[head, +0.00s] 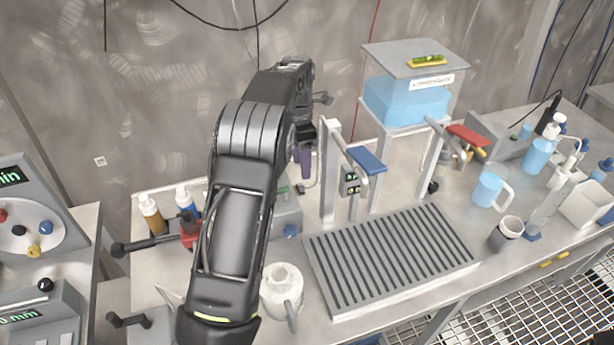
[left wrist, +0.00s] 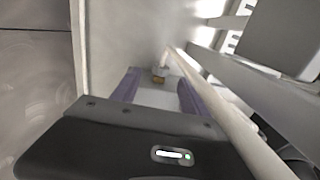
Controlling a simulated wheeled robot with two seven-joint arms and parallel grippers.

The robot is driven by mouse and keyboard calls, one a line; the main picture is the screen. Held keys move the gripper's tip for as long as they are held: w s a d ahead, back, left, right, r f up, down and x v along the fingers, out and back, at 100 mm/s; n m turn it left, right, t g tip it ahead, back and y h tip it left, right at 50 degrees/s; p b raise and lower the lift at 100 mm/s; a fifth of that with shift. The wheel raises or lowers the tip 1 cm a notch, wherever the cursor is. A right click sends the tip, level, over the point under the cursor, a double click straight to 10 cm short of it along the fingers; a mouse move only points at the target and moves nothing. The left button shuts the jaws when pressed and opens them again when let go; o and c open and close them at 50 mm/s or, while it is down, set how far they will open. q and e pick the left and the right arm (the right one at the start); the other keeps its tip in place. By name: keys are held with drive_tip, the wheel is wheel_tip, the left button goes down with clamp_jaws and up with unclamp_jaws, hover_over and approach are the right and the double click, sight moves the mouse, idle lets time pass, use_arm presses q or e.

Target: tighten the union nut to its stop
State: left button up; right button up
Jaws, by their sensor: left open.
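My left gripper (head: 304,165) hangs from the black arm behind the workbench's front area, beside a pale upright post. One purple finger shows in the head view; the arm hides much around it. In the left wrist view my left gripper (left wrist: 157,80) is open, its two purple fingers apart. No nut can be made out clearly in the head view. My right gripper is not in view.
A slotted drip tray (head: 390,262) lies on the bench, with a blue-handled tap (head: 368,160) over it. A water tank (head: 405,100) stands behind. A white jug (head: 282,290) stands near my arm. The steel wall is close behind.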

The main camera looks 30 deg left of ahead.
sight(302, 184)
use_arm(q)
drive_tip(key=shift+s+d+r, duration=0.1)
drive_tip(key=shift+s+r, duration=0.1)
drive_tip(key=shift+s, duration=0.05)
drive_tip(key=shift+f, duration=0.25)
drive_tip(key=f, duration=0.2)
drive_tip(key=f+p, duration=0.1)
drive_tip(key=f, duration=0.4)
drive_tip(key=shift+s+d+f, duration=0.2)
drive_tip(key=shift+d, duration=0.05)
clamp_jaws()
